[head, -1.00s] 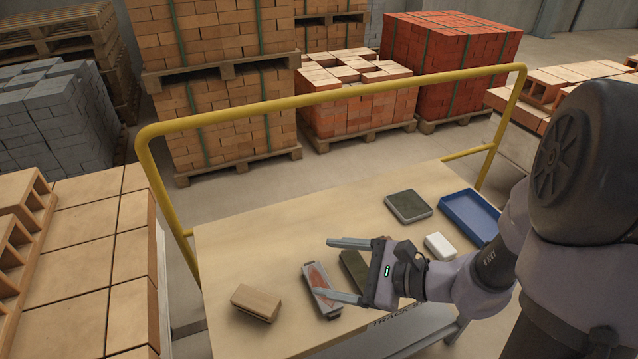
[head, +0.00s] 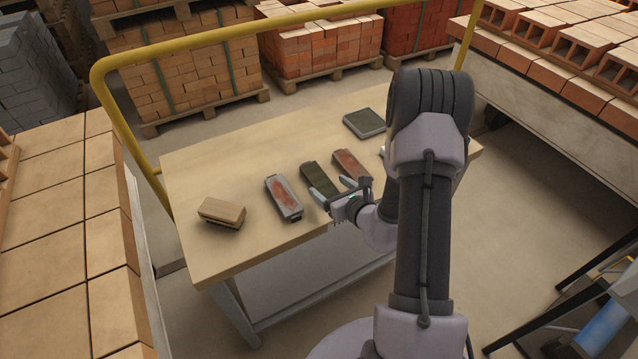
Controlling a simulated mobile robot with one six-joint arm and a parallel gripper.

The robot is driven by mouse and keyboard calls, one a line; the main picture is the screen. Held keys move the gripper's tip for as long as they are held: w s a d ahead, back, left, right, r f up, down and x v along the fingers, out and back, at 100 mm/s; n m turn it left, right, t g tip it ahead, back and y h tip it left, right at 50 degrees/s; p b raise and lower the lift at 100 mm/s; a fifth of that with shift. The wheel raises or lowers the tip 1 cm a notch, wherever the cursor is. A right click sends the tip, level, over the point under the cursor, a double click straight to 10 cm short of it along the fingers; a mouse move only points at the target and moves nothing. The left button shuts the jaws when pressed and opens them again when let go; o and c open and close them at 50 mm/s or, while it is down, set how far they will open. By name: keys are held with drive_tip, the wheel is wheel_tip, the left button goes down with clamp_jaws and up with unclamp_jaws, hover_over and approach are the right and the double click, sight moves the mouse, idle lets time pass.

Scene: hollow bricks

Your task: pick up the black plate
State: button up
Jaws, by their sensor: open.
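A long, narrow blackish-green plate (head: 317,176) lies flat on the wooden table top, between two reddish-faced pieces. It best fits the black plate, though a squarer dark slab (head: 364,123) with a grey-green rim lies farther back. My gripper (head: 329,186) is open and empty, at the near end of the long dark plate. One finger appears on each side of that end; I cannot tell whether they touch it or are above it. The plate's nearest end is partly hidden by the gripper.
A grey-edged reddish float (head: 283,196) lies close left of the gripper, a reddish piece (head: 348,164) close right. A wooden block brush (head: 221,212) is farther left. A yellow rail (head: 225,38) runs behind the table (head: 215,160). The back left of the top is clear.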

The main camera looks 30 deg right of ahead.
sight(319, 179)
drive_tip(key=b+x, duration=0.1)
drive_tip(key=x, duration=0.3)
drive_tip(key=shift+a, duration=0.2)
drive_tip(key=shift+r, duration=0.1)
clamp_jaws()
